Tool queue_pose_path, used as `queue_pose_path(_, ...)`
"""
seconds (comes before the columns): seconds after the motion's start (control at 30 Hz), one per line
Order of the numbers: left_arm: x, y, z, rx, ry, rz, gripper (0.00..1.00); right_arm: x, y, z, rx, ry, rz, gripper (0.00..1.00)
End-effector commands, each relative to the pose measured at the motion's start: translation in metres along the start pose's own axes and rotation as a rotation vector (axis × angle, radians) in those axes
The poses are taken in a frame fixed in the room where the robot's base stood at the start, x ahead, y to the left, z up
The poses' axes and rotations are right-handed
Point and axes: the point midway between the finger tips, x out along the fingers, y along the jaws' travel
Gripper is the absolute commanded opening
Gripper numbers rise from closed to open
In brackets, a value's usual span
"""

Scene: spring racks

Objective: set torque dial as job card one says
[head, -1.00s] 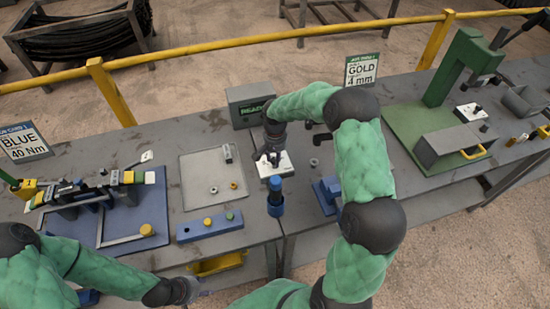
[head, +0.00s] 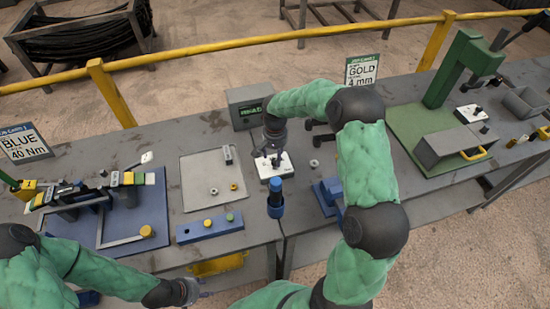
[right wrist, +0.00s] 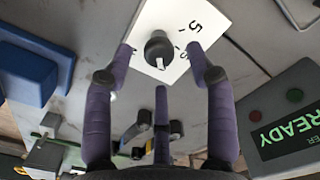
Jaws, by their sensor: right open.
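The torque dial, a dark round knob (right wrist: 158,48) with a pale pointer mark, sits on a white plate (right wrist: 185,22) with printed numbers. The plate also shows in the head view (head: 284,168). My right gripper (right wrist: 160,62) is open, its fingers apart on either side of the knob; I cannot tell whether they touch it. In the head view my right gripper (head: 270,160) is over the plate. Job card (head: 22,143) at the far left reads BLUE, 40 Nm. My left gripper (head: 190,291) is low at the front edge; its jaws are unclear.
A grey box with a green READY display (right wrist: 285,130) stands behind the plate. A blue-capped post (head: 275,198) stands just in front. A grey tray (head: 205,180) lies to the left, a blue block (head: 327,192) to the right. Another card (head: 361,70) reads GOLD, 4 mm.

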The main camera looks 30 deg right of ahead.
Motion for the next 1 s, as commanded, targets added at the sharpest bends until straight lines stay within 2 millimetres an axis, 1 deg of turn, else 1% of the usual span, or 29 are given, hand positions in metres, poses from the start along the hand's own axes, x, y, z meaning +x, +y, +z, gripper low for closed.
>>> queue_pose_path(0.03, 0.0, 0.0, 0.0, 0.0, 0.0, 0.0, 0.4, -0.011, -0.001, 0.0, 0.0, 0.003, -0.002, 0.56)
queue_pose_path(0.2, 0.0, 0.0, 0.0, 0.0, 0.0, 0.0, 0.4, -0.046, 0.0, -0.001, -0.001, 0.003, -0.002, 0.56)
queue_pose_path(0.4, 0.0, 0.0, 0.0, 0.0, 0.0, 0.0, 0.4, -0.079, 0.0, -0.001, 0.0, 0.002, -0.001, 0.56)
queue_pose_path(0.5, 0.0, 0.0, 0.0, 0.0, 0.0, 0.0, 0.4, -0.089, 0.0, 0.0, 0.0, 0.001, 0.0, 0.56)
queue_pose_path(0.7, 0.0, 0.0, 0.0, 0.0, 0.0, 0.0, 0.4, -0.097, 0.0, 0.0, -0.001, -0.001, 0.0, 0.56)
queue_pose_path(1.0, 0.0, 0.0, 0.0, 0.0, 0.0, 0.0, 0.4, -0.097, 0.0, 0.0, 0.0, -0.001, 0.0, 0.56)
